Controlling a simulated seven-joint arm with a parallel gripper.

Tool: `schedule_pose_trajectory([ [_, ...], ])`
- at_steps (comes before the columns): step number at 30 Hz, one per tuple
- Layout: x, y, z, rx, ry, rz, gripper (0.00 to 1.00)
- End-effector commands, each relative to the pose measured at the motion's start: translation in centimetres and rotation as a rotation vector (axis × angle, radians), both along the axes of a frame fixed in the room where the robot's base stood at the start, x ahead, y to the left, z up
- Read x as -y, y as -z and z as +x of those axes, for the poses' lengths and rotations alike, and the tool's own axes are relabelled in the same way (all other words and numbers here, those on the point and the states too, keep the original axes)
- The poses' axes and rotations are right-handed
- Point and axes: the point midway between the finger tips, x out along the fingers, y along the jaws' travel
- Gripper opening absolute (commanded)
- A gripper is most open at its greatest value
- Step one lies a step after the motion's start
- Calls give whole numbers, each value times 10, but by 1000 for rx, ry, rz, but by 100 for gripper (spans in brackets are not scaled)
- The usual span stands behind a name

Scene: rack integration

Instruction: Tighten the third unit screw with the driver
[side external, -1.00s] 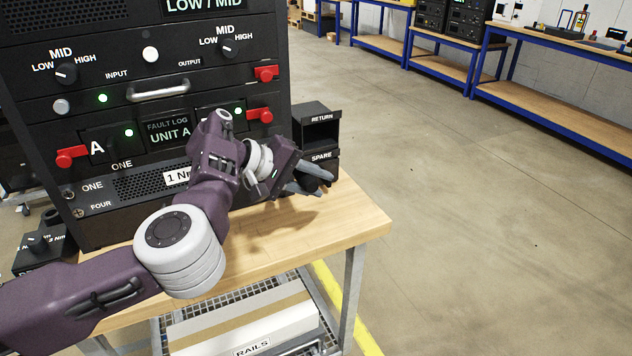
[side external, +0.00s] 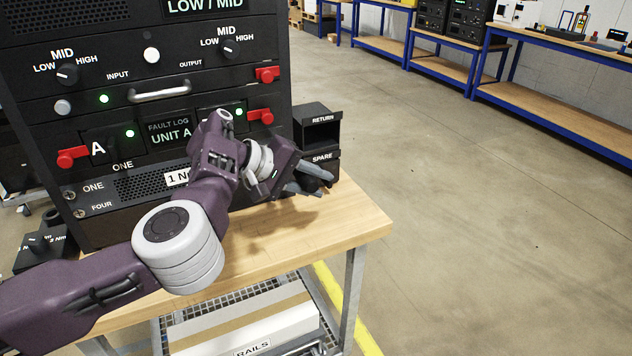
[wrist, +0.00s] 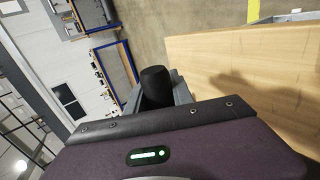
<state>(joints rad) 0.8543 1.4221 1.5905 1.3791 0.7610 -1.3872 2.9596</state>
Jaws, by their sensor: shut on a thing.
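My gripper (side external: 312,182) is at the right side of the rack, above the wooden bench and in front of the bin marked SPARE. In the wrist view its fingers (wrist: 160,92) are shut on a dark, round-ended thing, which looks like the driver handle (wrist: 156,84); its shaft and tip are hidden. The rack's lower unit (side external: 135,190) has screws at its left edge, one beside ONE (side external: 69,195) and one beside FOUR (side external: 78,213). My arm covers the unit's right part, so any screws there, the third included, are hidden.
Bins marked RETURN (side external: 322,119) and SPARE (side external: 322,157) stand right of the rack. The bench top (side external: 340,225) is clear at its front right. A small black holder with a knob (side external: 38,245) stands at the left. Red latches (side external: 262,116) stick out from the rack.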

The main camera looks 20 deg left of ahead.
Motion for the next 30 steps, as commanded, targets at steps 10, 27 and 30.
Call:
schedule_pose_trajectory([
  [10, -5, -1, 6, 1, -1, 0, 0],
  [27, -9, -1, 8, 4, -5, 1, 0],
  [30, -9, -1, 8, 3, -6, 1, 0],
])
